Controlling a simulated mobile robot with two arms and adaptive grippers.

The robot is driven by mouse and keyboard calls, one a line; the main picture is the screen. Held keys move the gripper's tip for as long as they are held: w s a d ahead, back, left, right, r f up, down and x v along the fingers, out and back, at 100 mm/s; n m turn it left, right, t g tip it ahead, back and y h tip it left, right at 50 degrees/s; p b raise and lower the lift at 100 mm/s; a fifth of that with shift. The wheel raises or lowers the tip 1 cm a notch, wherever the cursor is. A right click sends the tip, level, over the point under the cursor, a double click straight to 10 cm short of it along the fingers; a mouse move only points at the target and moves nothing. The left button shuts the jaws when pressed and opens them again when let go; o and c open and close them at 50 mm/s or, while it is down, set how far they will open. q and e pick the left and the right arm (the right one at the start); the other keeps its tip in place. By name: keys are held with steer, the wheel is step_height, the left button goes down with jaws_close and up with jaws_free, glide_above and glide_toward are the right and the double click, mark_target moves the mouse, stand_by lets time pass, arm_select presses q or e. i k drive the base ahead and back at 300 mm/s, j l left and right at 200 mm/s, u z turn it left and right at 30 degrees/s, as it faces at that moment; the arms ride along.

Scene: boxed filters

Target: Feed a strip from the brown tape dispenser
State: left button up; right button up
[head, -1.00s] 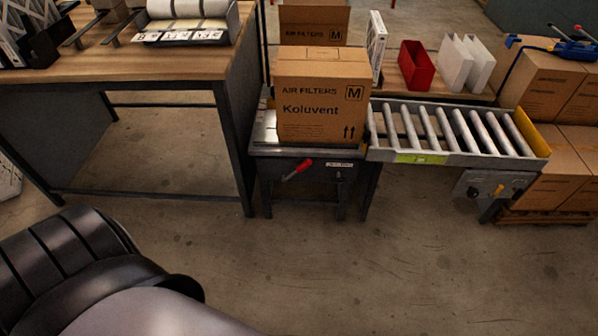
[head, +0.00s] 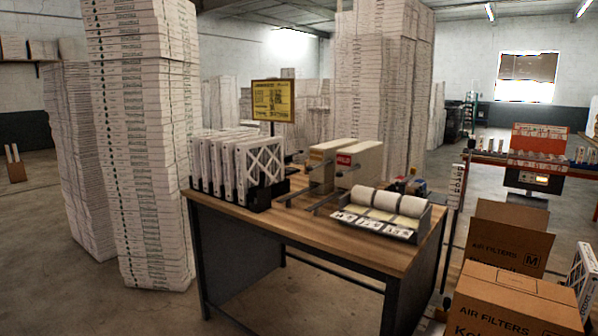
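Two box-shaped machines with long levers stand on the wooden-topped table. The left machine (head: 327,160) is cream with a tan front; it may be the brown tape dispenser, but I cannot tell for sure. The right machine (head: 360,163) is cream with a red front label. No strip of tape can be made out at either one. Neither of my grippers is in view.
The table (head: 310,226) also holds a rack of white filters (head: 240,168) and a holder with label rolls (head: 383,210). Tall filter stacks (head: 145,140) stand at the left. An air filter carton (head: 515,305) is at lower right. A yellow sign (head: 272,100) rises behind.

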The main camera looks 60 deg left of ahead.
mark_target(309, 168)
steer(key=u, duration=1.95)
steer(key=i+j+z, duration=0.3)
steer(key=i+j, duration=0.15)
steer(key=i+j+z, duration=0.15)
steer(key=j, duration=0.25)
steer(key=i+j+z, duration=0.3)
steer(key=i+j, duration=0.15)
steer(key=j, duration=0.2)
steer(key=i+j+z, duration=0.1)
steer(key=j, duration=0.3)
steer(key=i+j+z, duration=0.15)
steer(key=j, duration=0.2)
